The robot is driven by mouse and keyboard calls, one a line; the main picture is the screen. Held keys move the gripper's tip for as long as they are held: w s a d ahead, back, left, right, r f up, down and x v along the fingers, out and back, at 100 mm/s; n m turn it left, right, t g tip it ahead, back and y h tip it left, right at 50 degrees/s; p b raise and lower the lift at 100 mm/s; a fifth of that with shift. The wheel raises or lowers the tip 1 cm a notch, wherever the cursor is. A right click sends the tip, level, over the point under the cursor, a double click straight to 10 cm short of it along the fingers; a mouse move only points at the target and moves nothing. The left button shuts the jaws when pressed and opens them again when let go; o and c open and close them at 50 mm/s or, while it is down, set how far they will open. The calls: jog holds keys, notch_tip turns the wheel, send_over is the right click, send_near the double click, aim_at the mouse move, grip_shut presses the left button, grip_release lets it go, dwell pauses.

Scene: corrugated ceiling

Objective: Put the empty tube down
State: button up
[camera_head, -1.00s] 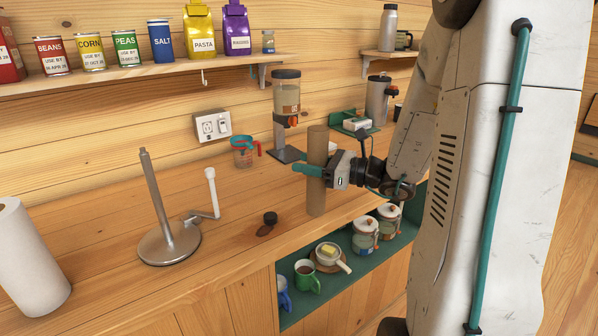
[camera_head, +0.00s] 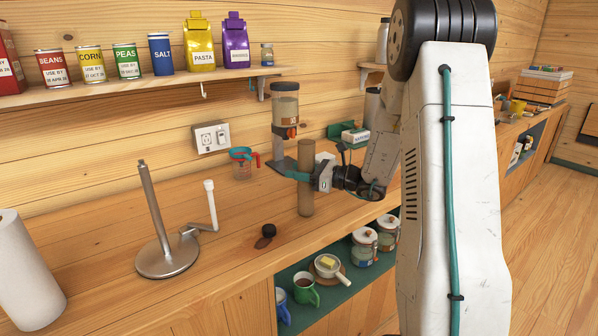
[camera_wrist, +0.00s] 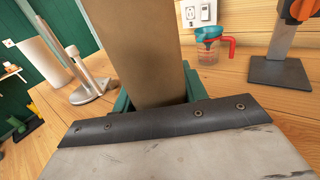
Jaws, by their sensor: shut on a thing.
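The empty tube, a brown cardboard cylinder (camera_head: 306,172), stands upright at the counter (camera_head: 235,205), right of the middle in the head view. My gripper (camera_head: 303,177) is shut on it around its middle, coming from the right. In the wrist view the tube (camera_wrist: 147,50) rises between the green fingers (camera_wrist: 160,100) and runs out of the top of the picture. Its lower end looks at or close to the counter top; I cannot tell whether it touches.
A steel paper towel stand (camera_head: 167,255) and a white paper roll (camera_head: 25,270) are at left. A measuring cup (camera_head: 242,162) and dispenser (camera_head: 285,115) stand behind. An open shelf with mugs (camera_head: 306,289) is below the front edge.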

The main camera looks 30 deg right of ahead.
jog(key=shift+f, duration=0.1)
jog(key=o, duration=1)
jog(key=shift+c, duration=0.2)
